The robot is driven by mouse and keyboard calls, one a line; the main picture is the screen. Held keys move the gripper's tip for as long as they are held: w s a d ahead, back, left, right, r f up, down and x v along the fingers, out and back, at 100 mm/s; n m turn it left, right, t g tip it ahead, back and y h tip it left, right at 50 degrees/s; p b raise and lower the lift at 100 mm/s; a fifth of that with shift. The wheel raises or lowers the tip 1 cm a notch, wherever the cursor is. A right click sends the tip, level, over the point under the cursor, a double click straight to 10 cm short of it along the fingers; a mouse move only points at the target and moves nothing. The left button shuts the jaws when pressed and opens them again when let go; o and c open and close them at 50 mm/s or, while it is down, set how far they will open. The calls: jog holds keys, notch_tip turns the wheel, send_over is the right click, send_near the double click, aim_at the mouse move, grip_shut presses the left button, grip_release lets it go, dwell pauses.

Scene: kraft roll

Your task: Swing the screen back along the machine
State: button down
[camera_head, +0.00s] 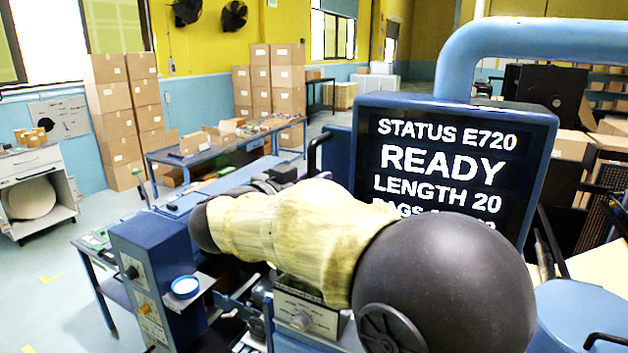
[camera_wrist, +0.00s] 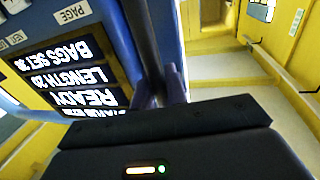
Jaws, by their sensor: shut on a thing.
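The screen (camera_head: 450,165) is a blue-framed panel hanging from a thick blue pipe arm (camera_head: 540,42). It reads STATUS E720, READY, LENGTH 20; my arm covers its lower lines. A dark handle (camera_head: 318,150) stands out at its left edge. In the wrist view the screen (camera_wrist: 75,75) appears upside down on the left. There the handle (camera_wrist: 142,40) is a dark bar running down between the fingers of my gripper (camera_wrist: 160,88), which is shut on it. In the head view my arm crosses in front of the screen and partly hides the gripper.
A blue machine post with knobs (camera_head: 150,280) stands at the lower left. Behind it is a blue worktable (camera_head: 215,150) with loose items. Carton stacks (camera_head: 120,120) line the wall. A white cabinet (camera_head: 35,190) stands at the far left, with open floor before it.

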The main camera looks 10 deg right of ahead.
jog(key=shift+d+r, duration=0.15)
jog(key=c, duration=1.6)
grip_release()
jog(key=shift+w, duration=0.15)
jog(key=shift+o, duration=0.5)
jog(key=shift+w+d+f, duration=0.25)
jog(key=shift+w+f, duration=0.05)
jog(key=shift+w, duration=0.25)
jog(key=shift+s+a, duration=0.4)
jog(key=shift+s, duration=0.15)
jog(key=shift+s+a+b, duration=0.1)
jog(key=shift+a+b, duration=0.15)
jog(key=shift+b, duration=0.1)
jog(key=b+v, duration=0.5)
jog(key=v, duration=1.1)
jog(key=shift+b, duration=0.4)
